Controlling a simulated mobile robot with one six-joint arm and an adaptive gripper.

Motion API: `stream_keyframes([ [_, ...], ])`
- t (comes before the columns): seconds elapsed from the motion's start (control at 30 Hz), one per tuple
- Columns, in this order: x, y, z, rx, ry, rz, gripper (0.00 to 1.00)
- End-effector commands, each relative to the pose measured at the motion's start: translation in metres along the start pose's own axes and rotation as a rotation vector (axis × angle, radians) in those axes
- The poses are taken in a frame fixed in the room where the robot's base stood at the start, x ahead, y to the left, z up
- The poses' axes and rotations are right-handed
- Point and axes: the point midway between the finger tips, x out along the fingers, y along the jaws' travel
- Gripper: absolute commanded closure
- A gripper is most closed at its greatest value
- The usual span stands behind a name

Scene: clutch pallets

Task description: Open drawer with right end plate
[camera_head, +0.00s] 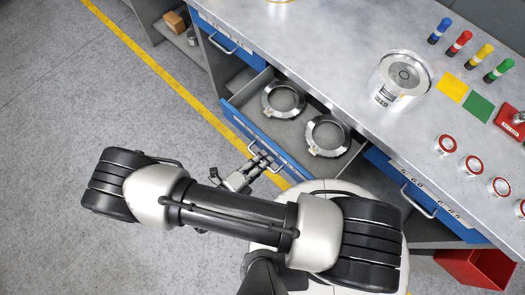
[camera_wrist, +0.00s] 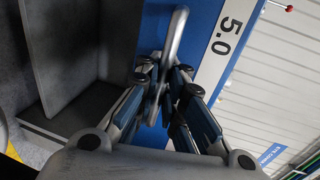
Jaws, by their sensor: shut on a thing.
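A drawer with a blue front (camera_head: 236,118) stands pulled out from under the workbench. Two ring-shaped metal plates lie in it: one ring (camera_head: 268,106) at the left and one ring (camera_head: 313,139) at the right. My gripper (camera_head: 262,160) is at the outer side of the drawer front. In the wrist view my gripper (camera_wrist: 163,76) is shut on the drawer's metal handle (camera_wrist: 178,27), its fingers on either side of the bar. The blue front with a white "5.0" label (camera_wrist: 226,36) is beside it. The fingers and arm hide part of the handle.
Shut blue drawers (camera_head: 430,200) with handles lie to the right, above a red bin (camera_head: 475,268). The workbench top (camera_head: 330,50) bears a metal cylinder (camera_head: 400,78), coloured pegs and red-rimmed round pieces. Grey floor (camera_head: 70,100) with a yellow line lies open at left.

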Motion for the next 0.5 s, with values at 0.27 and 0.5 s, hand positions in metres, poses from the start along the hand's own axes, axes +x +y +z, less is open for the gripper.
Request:
stream_keyframes([
  [0.27, -0.0003, -0.002, 0.0008, 0.001, -0.002, -0.005, 0.85],
  [0.5, -0.0001, -0.0011, 0.0005, 0.001, -0.001, -0.003, 0.71],
])
